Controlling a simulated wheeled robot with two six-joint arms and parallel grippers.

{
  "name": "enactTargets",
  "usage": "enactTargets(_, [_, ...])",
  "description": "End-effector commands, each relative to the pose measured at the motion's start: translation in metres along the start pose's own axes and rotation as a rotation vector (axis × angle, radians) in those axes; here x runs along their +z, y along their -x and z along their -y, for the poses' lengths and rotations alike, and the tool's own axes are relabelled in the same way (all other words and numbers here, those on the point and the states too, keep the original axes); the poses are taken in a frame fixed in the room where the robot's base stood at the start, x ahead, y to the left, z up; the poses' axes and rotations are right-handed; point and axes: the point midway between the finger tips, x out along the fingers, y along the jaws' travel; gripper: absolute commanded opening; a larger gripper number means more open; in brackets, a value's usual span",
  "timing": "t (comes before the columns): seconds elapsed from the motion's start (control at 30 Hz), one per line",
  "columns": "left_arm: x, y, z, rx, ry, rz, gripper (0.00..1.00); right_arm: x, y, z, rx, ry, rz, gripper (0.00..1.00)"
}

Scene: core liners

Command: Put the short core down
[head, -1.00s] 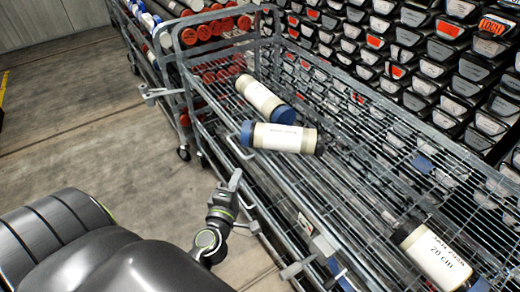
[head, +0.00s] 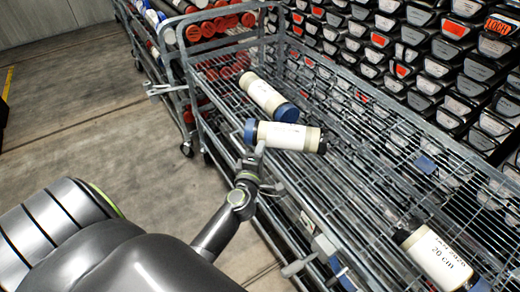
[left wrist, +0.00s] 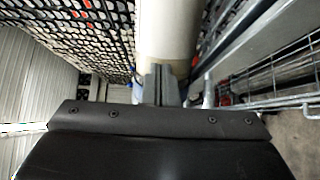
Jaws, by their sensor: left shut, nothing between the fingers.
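Three pale cores with end caps lie on the wire top shelf of a cart (head: 352,178). The first core (head: 262,95) lies at the far end. The middle core (head: 282,136), blue cap left and dark cap right, lies beside it. The third core (head: 440,262), labelled 20 cm, lies at the lower right. I cannot tell which the task calls short. My left gripper (head: 259,149) is shut and empty at the near side of the middle core. In the left wrist view its closed fingers (left wrist: 160,82) stand in front of a pale core (left wrist: 168,30). My right gripper is out of view.
Racks of black liner boxes (head: 400,60) stand behind the cart. A second cart with red-capped tubes (head: 193,33) stands at the upper left. The cart's near rail runs between my arm and the shelf. The mid-shelf, right of the middle core, is mostly clear.

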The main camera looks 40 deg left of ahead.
Motion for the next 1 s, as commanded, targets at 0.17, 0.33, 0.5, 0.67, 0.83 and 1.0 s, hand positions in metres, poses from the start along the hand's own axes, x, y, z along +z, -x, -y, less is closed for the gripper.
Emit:
enactTargets(0.17, [0.001,0.000,0.000,0.000,0.001,0.000,0.00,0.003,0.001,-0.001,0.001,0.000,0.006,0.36])
enactTargets(0.33, [0.014,-0.014,-0.002,0.000,0.003,0.000,0.00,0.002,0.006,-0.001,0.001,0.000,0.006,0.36])
enactTargets(0.5, [0.025,-0.024,-0.001,0.001,0.001,0.002,0.00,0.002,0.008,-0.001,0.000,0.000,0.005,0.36])
enactTargets(0.67, [0.025,-0.024,0.000,0.000,0.001,0.002,0.00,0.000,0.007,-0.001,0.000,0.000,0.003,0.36])
enactTargets(0.83, [0.025,-0.024,0.000,0.000,0.001,0.001,0.00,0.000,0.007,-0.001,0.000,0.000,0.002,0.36])
enactTargets(1.0, [0.025,-0.024,0.000,-0.001,0.001,0.002,0.00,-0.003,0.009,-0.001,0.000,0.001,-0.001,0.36])
